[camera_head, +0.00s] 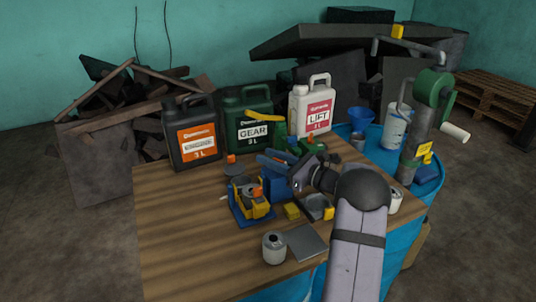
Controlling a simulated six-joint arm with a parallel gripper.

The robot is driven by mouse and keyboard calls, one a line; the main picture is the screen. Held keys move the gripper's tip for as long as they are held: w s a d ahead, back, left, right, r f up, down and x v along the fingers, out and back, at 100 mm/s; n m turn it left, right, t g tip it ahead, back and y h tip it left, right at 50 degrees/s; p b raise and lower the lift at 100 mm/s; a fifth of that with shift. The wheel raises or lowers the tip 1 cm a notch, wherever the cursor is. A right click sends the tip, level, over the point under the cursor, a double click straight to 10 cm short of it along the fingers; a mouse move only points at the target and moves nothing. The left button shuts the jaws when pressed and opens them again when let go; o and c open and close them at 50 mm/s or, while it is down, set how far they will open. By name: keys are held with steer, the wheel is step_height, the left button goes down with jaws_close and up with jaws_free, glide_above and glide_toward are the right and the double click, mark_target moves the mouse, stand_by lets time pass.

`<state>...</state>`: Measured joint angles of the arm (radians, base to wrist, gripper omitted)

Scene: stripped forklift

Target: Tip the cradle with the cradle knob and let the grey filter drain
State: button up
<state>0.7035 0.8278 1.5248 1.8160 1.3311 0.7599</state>
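A small yellow cradle (262,207) stands on a blue base (238,217) near the middle of the wooden table. An orange knob (257,192) shows at its upper right. A grey round part (248,188) sits within the cradle; it looks like the grey filter, but is too small to be sure. Whether the cradle is tipped cannot be told. My gripper (298,185) is dark and reaches in from the right, just right of the cradle and apparently apart from the knob. Its fingers are small and partly hidden, so their opening is unclear.
A pale grey can (274,248) and a flat grey plate (308,242) lie in front. A yellow block (292,211) and a dark tray (316,205) are close by. Canisters (193,136) line the back. The left table (175,235) is clear.

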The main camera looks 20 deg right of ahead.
steer(key=shift+w+a, duration=0.25)
steer(key=shift+w, duration=0.15)
jaws_close()
steer(key=shift+s+a+n+g+y+b, duration=0.1)
steer(key=shift+a+n+g+y+b, duration=0.1)
steer(key=shift+n+g+y, duration=0.3)
steer(key=shift+s+a+n+g+y+b, duration=0.15)
steer(key=shift+n+g+y, duration=0.15)
steer(key=shift+n+y, duration=0.3)
steer(key=shift+s+a+r+n+g+y, duration=0.1)
steer(key=shift+s+a+n+g+y, duration=0.05)
steer(key=shift+n+g+y, duration=0.55)
steer(key=shift+s+a+n+g+y, duration=0.15)
steer(key=shift+n+g+y, duration=0.35)
steer(key=shift+g+y, duration=0.4)
